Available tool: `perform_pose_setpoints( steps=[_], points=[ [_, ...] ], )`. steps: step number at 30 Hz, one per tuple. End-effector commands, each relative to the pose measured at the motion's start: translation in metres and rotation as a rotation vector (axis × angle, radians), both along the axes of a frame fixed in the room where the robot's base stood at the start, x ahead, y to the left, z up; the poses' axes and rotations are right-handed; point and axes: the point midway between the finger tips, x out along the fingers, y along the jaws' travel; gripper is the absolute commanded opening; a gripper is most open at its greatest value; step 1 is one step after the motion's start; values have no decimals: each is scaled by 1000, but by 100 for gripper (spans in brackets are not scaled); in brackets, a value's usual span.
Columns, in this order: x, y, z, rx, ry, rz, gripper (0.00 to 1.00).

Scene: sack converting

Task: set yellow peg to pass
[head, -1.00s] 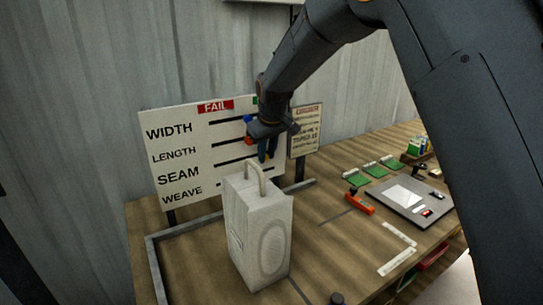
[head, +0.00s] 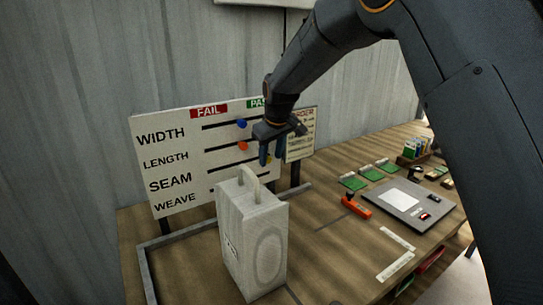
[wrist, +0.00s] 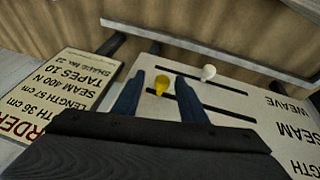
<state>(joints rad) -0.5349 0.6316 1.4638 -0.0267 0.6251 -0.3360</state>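The yellow peg (wrist: 162,84) stands on a slot of the check board (head: 172,150), towards the PASS (head: 257,104) side. My gripper (head: 268,158) is in front of the board's right part. In the wrist view its two dark blue fingers (wrist: 160,76) are spread, one on each side of the yellow peg, with gaps showing. In the head view the peg is mostly hidden by the fingers. A blue peg (head: 241,123) sits in the WIDTH row and an orange peg (head: 242,146) in the LENGTH row. A white peg (wrist: 208,72) shows in the wrist view.
A pale sack (head: 252,240) with a handle stands in front of the board. An order sign (head: 301,140) is right of the board. A grey scale (head: 410,203), an orange tool (head: 354,204) and green pads (head: 372,173) lie to the right on the table (head: 320,250).

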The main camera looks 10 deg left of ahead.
Motion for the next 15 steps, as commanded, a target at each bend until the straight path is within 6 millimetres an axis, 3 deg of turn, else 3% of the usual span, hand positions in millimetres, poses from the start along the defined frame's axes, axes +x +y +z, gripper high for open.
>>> perform_pose_setpoints(
  steps=[15],
  points=[
    [-22, -13, 59, 1, -2, 0, 39]
  ],
)
